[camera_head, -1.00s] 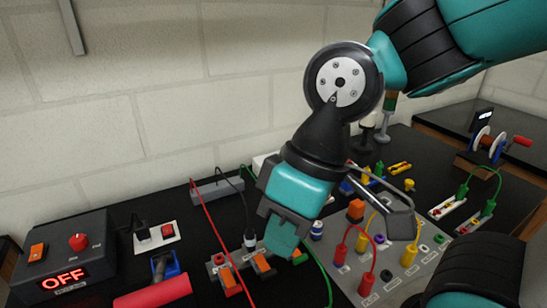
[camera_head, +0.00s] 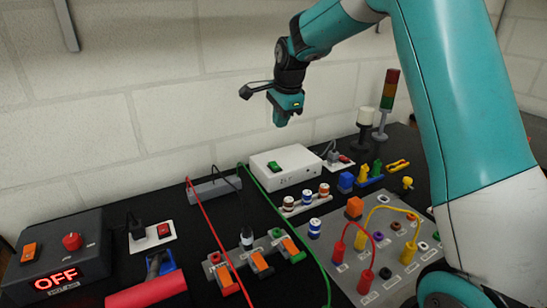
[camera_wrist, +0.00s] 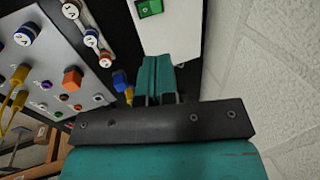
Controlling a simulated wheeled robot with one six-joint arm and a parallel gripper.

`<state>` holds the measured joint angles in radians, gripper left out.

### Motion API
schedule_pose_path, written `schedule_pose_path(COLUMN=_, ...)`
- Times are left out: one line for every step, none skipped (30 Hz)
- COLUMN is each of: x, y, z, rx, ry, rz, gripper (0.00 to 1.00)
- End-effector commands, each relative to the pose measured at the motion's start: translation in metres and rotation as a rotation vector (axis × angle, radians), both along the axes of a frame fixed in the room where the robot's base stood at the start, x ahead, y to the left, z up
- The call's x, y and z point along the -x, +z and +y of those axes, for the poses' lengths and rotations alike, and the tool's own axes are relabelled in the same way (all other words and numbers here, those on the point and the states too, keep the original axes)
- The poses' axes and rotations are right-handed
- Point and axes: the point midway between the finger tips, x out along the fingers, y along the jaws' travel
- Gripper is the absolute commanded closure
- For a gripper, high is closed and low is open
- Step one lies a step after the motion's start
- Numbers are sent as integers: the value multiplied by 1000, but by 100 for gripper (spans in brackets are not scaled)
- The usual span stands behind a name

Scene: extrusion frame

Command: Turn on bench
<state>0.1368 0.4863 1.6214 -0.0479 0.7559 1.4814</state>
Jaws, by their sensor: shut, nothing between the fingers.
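My gripper (camera_head: 281,120) hangs in the air above the bench in the head view, shut and empty, its fingers pointing down. In the wrist view its closed fingers (camera_wrist: 156,72) point toward a white box (camera_wrist: 178,32) with a green rocker switch (camera_wrist: 150,7). In the head view the white box (camera_head: 305,172) stands at the back of the black bench, below the gripper, with its green switch (camera_head: 273,168) on top. A dark box (camera_head: 45,262) at the left shows red letters OFF (camera_head: 57,279), with an orange switch (camera_head: 32,252) and a red knob (camera_head: 73,241).
A grey panel (camera_head: 385,262) with plugs and cables lies at the right. Red and green cables cross the bench middle. A signal tower (camera_head: 387,100) stands at the back right.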

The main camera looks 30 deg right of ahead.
Motion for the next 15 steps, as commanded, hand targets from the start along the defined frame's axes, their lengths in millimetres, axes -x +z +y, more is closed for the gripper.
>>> schedule_pose_path(x=0, y=0, z=0, rx=0, ry=1, rz=0, gripper=100)
schedule_pose_path(x=0, y=0, z=0, rx=0, ry=2, rz=0, gripper=100)
schedule_pose_path(x=0, y=0, z=1, rx=0, ry=2, rz=0, gripper=100)
schedule_pose_path(x=0, y=-1, z=1, rx=0, ry=3, rz=1, gripper=100)
schedule_pose_path(x=0, y=-2, z=1, rx=0, ry=3, rz=1, gripper=100)
schedule_pose_path(x=-1, y=-5, z=1, rx=0, ry=4, rz=2, gripper=100)
schedule_pose_path(x=-2, y=-7, z=1, rx=-1, ry=4, rz=3, gripper=100)
schedule_pose_path(x=-2, y=-10, z=1, rx=-1, ry=4, rz=4, gripper=100)
schedule_pose_path(x=-4, y=-15, z=1, rx=-1, ry=4, rz=4, gripper=100)
schedule_pose_path(x=-5, y=-19, z=1, rx=-1, ry=4, rz=4, gripper=100)
schedule_pose_path(x=-6, y=-25, z=1, rx=-1, ry=5, rz=6, gripper=100)
schedule_pose_path(x=-9, y=-32, z=1, rx=-1, ry=5, rz=5, gripper=100)
schedule_pose_path(x=-10, y=-38, z=1, rx=-1, ry=5, rz=7, gripper=100)
schedule_pose_path(x=-12, y=-44, z=1, rx=-1, ry=5, rz=6, gripper=100)
schedule_pose_path(x=-14, y=-53, z=1, rx=-1, ry=5, rz=7, gripper=100)
